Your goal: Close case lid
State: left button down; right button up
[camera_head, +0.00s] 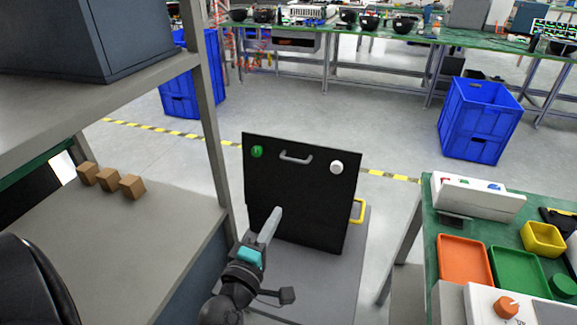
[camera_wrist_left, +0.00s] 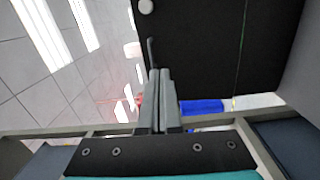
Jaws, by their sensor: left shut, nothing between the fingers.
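A black panel (camera_head: 298,205), which looks like the case lid, stands roughly upright in the middle of the head view. It carries a grey handle (camera_head: 296,158), a green round knob (camera_head: 257,152) and a white round knob (camera_head: 336,168). The black panel (camera_wrist_left: 215,45) also fills the upper right of the left wrist view, with a white knob (camera_wrist_left: 146,6) at its edge. My left gripper (camera_head: 275,213) is shut and empty in front of the lid's lower part; whether it touches is unclear. Its closed fingers (camera_wrist_left: 160,75) show in the wrist view. My right gripper is not in view.
A grey shelf (camera_head: 150,240) with a post (camera_head: 213,120) and several brown blocks (camera_head: 107,178) is at left. A yellow handle (camera_head: 358,210) sits right of the lid. A green bench with an orange tray (camera_head: 464,260) is at right.

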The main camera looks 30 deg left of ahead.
pick_arm(q)
jog(key=w+a+r, duration=0.1)
jog(key=w+a, duration=0.1)
jog(key=w, duration=0.4)
jog(key=w+a+r+n+y, duration=0.1)
jog(key=w+a, duration=0.1)
jog(key=w, duration=0.5)
jog(key=shift+a+r, duration=0.3)
jog(key=shift+a, duration=0.05)
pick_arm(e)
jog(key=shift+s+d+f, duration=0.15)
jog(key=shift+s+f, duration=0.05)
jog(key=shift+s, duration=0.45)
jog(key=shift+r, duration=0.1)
